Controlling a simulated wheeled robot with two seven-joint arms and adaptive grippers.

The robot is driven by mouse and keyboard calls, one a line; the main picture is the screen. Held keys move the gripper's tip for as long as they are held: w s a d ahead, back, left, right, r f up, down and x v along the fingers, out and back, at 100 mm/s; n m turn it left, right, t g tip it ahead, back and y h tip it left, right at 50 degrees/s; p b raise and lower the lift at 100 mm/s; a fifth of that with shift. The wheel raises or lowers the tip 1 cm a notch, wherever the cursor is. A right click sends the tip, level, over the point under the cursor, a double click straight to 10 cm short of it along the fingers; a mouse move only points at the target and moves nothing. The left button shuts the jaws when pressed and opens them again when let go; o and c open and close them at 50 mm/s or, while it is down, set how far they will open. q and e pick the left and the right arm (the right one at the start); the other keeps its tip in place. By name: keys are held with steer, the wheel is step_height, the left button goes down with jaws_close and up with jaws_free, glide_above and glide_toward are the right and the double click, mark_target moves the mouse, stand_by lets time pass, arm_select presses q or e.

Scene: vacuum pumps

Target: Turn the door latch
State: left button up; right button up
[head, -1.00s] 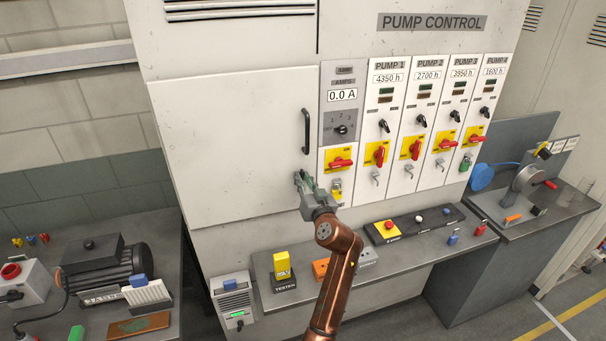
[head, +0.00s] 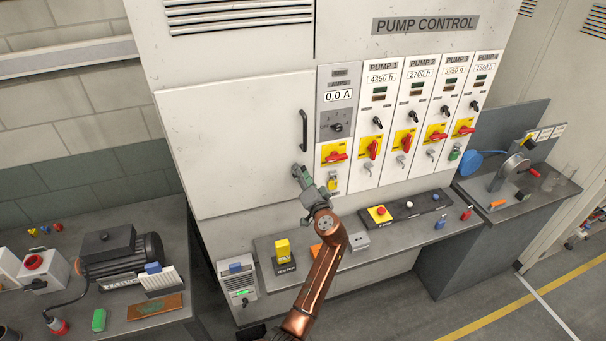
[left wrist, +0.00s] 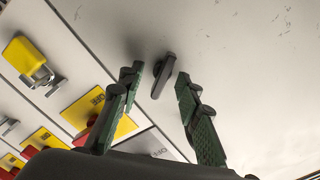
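The door latch (left wrist: 163,76) is a small dark grey lever on the white cabinet door (left wrist: 235,45). In the left wrist view it lies in the gap between the two green fingers of my left gripper (left wrist: 160,80), which is open. I cannot tell whether a finger touches it. In the head view my left gripper (head: 301,174) is at the lower right part of the door (head: 240,150), below the black door handle (head: 303,130). The gripper largely hides the latch there. The door looks shut. My right gripper is in neither view.
Right of the door are the ammeter panel (head: 338,97) and pump switches with red handles (head: 373,149). A yellow padlock (head: 333,181) hangs close beside my gripper. Below is a shelf (head: 372,238) with a yellow tester (head: 283,252). A motor (head: 122,262) stands on the left bench.

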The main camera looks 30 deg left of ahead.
arm_select(q)
steer(key=shift+s+r, duration=0.1)
steer(key=shift+d, duration=0.15)
steer(key=shift+v, duration=0.9)
steer(key=shift+s, duration=0.1)
steer(key=shift+b+v, duration=0.35)
steer(key=shift+v, duration=2.6)
